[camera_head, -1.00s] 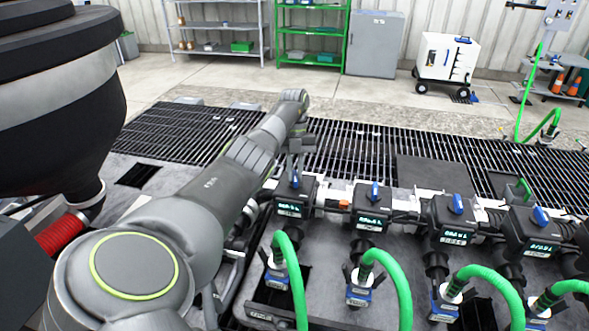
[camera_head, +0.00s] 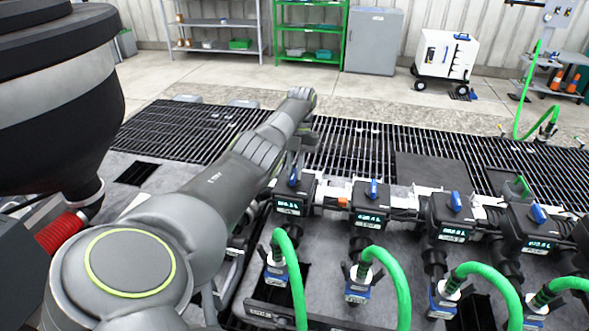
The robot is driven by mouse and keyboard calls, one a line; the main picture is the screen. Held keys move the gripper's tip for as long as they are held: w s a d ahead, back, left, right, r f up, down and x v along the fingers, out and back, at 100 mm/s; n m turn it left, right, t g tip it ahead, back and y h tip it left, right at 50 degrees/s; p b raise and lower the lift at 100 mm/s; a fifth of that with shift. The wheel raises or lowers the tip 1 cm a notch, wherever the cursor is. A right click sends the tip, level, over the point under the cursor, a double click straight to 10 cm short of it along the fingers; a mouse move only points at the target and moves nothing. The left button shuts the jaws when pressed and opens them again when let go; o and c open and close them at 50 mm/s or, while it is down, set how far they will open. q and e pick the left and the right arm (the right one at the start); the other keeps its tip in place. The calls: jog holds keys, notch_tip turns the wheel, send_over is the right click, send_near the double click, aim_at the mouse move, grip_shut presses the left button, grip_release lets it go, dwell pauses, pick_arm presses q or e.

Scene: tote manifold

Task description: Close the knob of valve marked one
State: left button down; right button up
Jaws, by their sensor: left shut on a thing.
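A row of black valve boxes with blue knobs and small lit displays runs across the manifold. The leftmost valve box (camera_head: 289,207) has a blue knob (camera_head: 294,180), partly hidden by my left gripper (camera_head: 294,168). My left arm comes in from the left and its gripper points down onto that knob, shut on it. The valve's number marking is too small to read. The second valve (camera_head: 368,212), third valve (camera_head: 452,228) and fourth valve (camera_head: 535,238) stand to its right, each with its blue knob on top. My right gripper is not in view.
Green hoses (camera_head: 398,280) rise from blue-collared fittings in front of the valves. A black grating (camera_head: 350,150) lies behind the manifold. A large dark hopper (camera_head: 60,110) with a red hose (camera_head: 62,232) stands at the left. Shelves and a white cart (camera_head: 447,56) are far back.

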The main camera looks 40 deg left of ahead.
aim_at(295, 172)
pick_arm(q)
jog(key=c, duration=1.4)
grip_release()
jog(key=shift+c, duration=0.2)
jog(key=shift+r, duration=0.1)
notch_tip(295, 172, up, 10)
jog(key=p, duration=1)
